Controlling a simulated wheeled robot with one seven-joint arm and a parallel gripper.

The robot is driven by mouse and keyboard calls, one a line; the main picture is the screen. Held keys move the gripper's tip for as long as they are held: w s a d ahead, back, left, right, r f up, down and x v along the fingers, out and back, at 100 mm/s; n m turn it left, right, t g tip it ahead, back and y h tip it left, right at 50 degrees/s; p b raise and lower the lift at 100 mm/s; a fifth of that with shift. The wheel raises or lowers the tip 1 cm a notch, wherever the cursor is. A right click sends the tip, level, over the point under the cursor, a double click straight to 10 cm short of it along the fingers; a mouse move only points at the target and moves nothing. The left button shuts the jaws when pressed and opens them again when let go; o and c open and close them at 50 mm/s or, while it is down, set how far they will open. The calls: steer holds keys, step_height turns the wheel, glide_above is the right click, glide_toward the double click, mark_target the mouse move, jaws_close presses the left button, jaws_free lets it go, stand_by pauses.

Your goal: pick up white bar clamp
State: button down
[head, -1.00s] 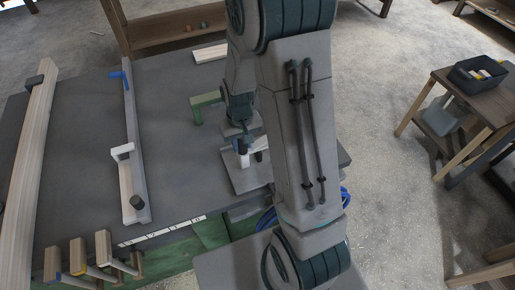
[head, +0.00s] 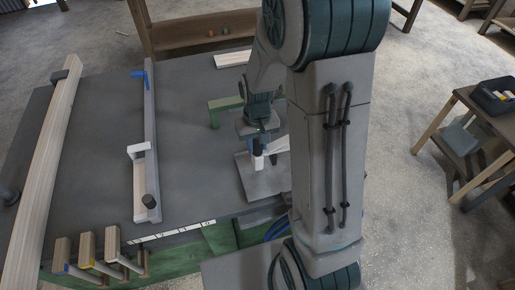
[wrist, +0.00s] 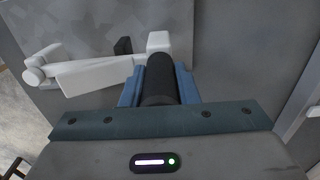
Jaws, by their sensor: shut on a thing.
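The white bar clamp (wrist: 98,74) shows in the wrist view as a long white bar with a rounded end at left, a white block at right and a thick black handle. My gripper (wrist: 158,78) has its blue fingers on either side of the black handle and is shut on it. In the head view, my gripper (head: 259,158) is low over the grey plate on the bench, with a white part of the clamp (head: 279,145) showing beside it. My arm hides some of this area. I cannot tell whether the clamp touches the plate.
The grey plate (head: 262,184) lies on the dark workbench (head: 95,165). A long grey bar with a white block and black knob (head: 148,180) lies to the left. A green bracket (head: 222,106) stands behind my gripper. Several wooden-handled tools (head: 87,248) stand at the front edge.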

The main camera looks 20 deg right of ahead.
steer(key=s+d+r+b, duration=0.2)
steer(key=s+d+r, duration=0.2)
steer(key=s+r, duration=0.55)
step_height(320, 180, up, 7)
steer(key=s+p, duration=0.1)
steer(key=p, duration=0.5)
steer(key=shift+s+a+f+p, duration=0.2)
steer(key=shift+s+p, duration=0.1)
steer(key=shift+p, duration=0.1)
